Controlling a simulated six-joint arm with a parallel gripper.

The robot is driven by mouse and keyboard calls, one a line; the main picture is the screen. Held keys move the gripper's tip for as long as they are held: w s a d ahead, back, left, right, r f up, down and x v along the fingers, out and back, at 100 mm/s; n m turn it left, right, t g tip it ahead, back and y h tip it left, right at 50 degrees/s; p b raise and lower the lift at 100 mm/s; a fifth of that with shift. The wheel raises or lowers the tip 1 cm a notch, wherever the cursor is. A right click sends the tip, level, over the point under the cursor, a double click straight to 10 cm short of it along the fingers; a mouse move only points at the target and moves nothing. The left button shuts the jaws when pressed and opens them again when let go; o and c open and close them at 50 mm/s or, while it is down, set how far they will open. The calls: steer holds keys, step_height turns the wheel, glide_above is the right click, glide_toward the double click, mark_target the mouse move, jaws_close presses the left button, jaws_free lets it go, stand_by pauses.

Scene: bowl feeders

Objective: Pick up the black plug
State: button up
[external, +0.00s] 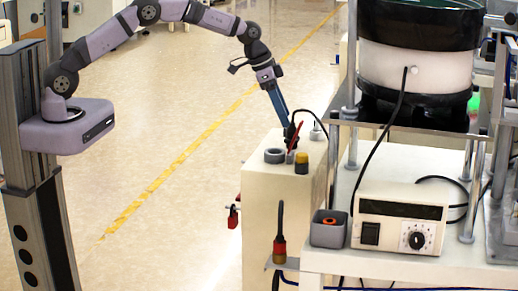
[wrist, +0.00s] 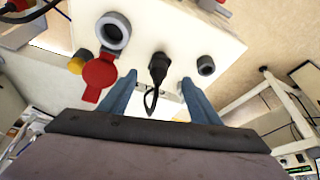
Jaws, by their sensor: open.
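The black plug (wrist: 158,68) stands on the top of the cream box (wrist: 195,35), with a thin black cable looping from it. In the wrist view it lies between the two blue fingers of my gripper (wrist: 158,80), which are apart with a gap on each side of it. In the external view my gripper (external: 289,138) points down at the box top, and the black plug (external: 291,143) shows at its fingertips, partly hidden. I see no contact between fingers and plug.
Around the plug are a grey round socket (wrist: 113,30) with a red flip cap (wrist: 100,75), a yellow-capped part (external: 301,162) and a small dark round socket (wrist: 206,65). A white table (external: 375,262) with a bowl feeder (external: 415,65) and control unit (external: 400,222) stands at right. Open floor lies left.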

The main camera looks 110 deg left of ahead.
mark_target(291, 134)
steer(key=shift+p+x, duration=1.6)
steer(key=shift+x, duration=2.1)
steer(key=shift+w+d, duration=0.1)
steer(key=shift+d, duration=0.1)
steer(key=c, duration=1.3)
